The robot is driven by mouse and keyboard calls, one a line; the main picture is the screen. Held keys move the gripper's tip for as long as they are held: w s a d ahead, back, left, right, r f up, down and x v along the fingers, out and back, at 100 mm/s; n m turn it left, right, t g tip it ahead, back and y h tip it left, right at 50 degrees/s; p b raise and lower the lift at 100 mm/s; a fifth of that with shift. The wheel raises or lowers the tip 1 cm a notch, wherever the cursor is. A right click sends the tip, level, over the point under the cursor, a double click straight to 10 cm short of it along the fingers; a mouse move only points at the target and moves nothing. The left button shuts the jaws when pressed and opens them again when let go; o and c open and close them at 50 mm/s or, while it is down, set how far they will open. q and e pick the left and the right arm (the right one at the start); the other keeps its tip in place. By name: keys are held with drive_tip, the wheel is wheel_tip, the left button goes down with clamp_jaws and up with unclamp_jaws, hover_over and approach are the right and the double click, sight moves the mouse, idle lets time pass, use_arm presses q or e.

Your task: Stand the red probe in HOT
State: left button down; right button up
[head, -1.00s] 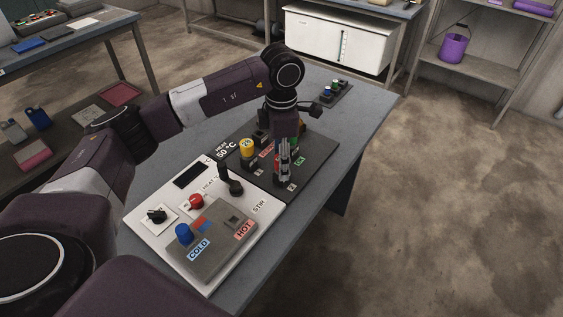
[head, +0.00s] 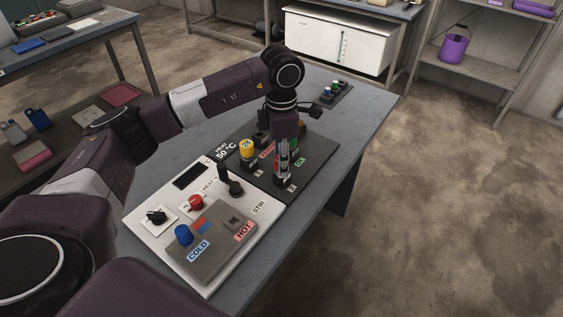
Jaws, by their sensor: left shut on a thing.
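My left gripper (head: 283,163) points down over the dark board (head: 262,185) and is shut on the red probe (head: 284,166). Only a little red shows between the fingers, which hide most of the probe. The grey block (head: 211,254) on the white panel has a HOT label (head: 244,231) beside a small dark socket (head: 233,221), which looks empty. A blue-capped probe (head: 183,233) stands at the COLD label (head: 199,250). My right gripper is not in view.
A yellow-capped piece (head: 246,148) stands left of the gripper on the dark board. A black lever (head: 235,186) and a red knob (head: 196,202) rise from the white panel (head: 146,233) between board and block. The table's right side (head: 352,135) is clear.

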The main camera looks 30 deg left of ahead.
use_arm(q)
drive_tip(key=shift+r, duration=0.1)
drive_tip(key=shift+r+p, duration=2.75)
drive_tip(key=shift+r, duration=1.95)
